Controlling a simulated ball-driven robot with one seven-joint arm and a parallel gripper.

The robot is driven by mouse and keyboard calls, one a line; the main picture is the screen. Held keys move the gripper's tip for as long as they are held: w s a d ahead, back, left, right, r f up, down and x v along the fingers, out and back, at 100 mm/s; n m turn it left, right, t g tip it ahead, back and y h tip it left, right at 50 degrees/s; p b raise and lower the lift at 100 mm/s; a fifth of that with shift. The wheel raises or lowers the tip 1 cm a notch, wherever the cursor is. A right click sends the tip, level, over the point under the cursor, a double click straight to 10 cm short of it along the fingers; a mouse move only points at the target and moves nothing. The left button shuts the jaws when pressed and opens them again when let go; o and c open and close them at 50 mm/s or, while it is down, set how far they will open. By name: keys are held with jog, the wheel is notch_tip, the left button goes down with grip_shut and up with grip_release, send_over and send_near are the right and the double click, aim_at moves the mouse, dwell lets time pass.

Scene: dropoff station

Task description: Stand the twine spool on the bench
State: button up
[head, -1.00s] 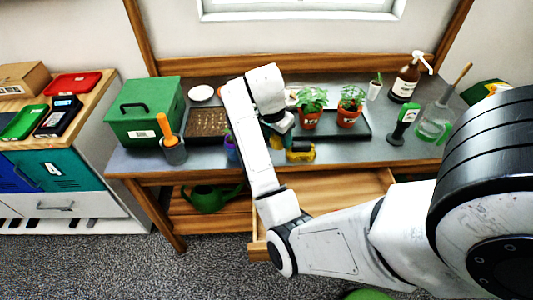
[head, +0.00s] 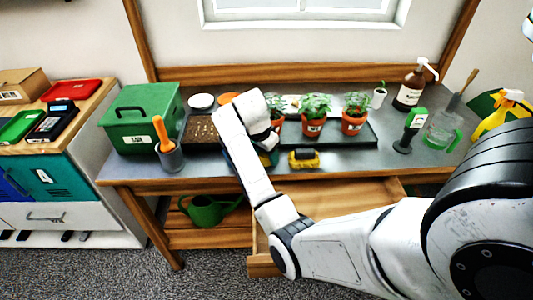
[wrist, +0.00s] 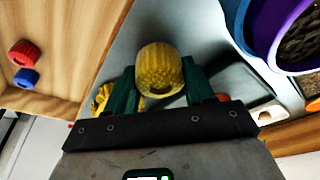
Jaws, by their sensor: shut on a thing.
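The twine spool (wrist: 160,70) is a tan-yellow ridged cylinder in the wrist view. My gripper (wrist: 160,88) is shut on it, with one green finger on each side. The grey bench top (wrist: 142,38) shows beyond the spool; I cannot tell whether they touch. In the head view the bench (head: 350,160) stands against the wall. My arm hides the spool and most of my gripper there, over the front middle of the bench.
An open drawer (wrist: 52,55) with a red and a blue cap lies left in the wrist view. Purple and blue pots (wrist: 255,35) stand close at right. A yellow-black item (head: 305,158) sits near the bench's front edge, with potted plants (head: 314,115) behind.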

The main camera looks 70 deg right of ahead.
jog(key=o, duration=1)
jog(key=shift+f, duration=0.15)
jog(key=p+v, duration=0.5)
jog(key=v, duration=0.7)
jog(key=shift+p, duration=0.4)
jog(key=s+a+f+n+y, duration=0.1)
jog(key=s+a+f+n, duration=0.3)
jog(key=a+n, duration=0.3)
jog(key=s+a+f+n+t, duration=0.1)
jog(key=s+a+f+n, duration=0.4)
jog(key=a, duration=0.7)
jog(key=s+a+f+n+t+y, duration=0.1)
jog(key=s+a+f+n, duration=0.3)
jog(key=a+n, duration=0.5)
jog(key=shift+s+a+f+n+y, duration=0.2)
jog(key=shift+a+f+n+y, duration=0.1)
jog(key=shift+a, duration=0.15)
